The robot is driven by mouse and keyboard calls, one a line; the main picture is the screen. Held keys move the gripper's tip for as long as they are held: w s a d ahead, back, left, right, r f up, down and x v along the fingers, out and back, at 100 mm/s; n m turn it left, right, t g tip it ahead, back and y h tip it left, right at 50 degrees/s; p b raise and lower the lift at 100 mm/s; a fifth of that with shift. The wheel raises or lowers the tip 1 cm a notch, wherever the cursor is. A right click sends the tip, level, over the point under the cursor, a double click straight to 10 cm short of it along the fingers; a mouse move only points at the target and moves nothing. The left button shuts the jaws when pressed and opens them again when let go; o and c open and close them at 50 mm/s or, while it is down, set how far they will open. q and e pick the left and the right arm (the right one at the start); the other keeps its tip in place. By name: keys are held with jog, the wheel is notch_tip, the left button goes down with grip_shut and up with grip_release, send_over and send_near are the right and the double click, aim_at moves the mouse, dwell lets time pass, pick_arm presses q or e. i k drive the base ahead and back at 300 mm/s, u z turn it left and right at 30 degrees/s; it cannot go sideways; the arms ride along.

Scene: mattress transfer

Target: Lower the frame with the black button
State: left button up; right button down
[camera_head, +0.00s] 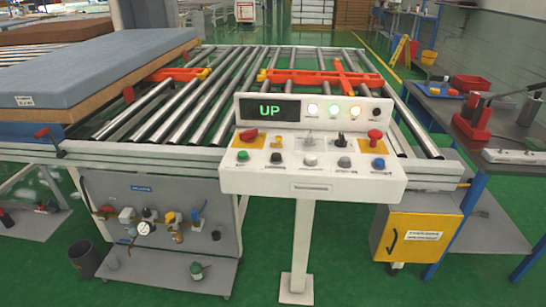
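A white control panel (312,188) stands on a post in front of the roller table. Its display (268,110) reads "UP" in green. The black button (277,158) is in the lower row of the panel, between a green button (242,156) and a grey one (310,160). A dark button (344,162) and a blue button (378,163) are further right. A red-orange frame (310,78) lies among the metal rollers; its exact height is hard to tell. Neither of my grippers is in view.
A blue mattress (85,67) lies at the left on a brown layer. A red mushroom button (375,135) and black switch (341,141) sit above the lower row. A workbench with tools (490,110) stands right, near a yellow box (415,233).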

aim_at(276, 157)
jog(key=u, duration=0.75)
jog(key=i, duration=0.5)
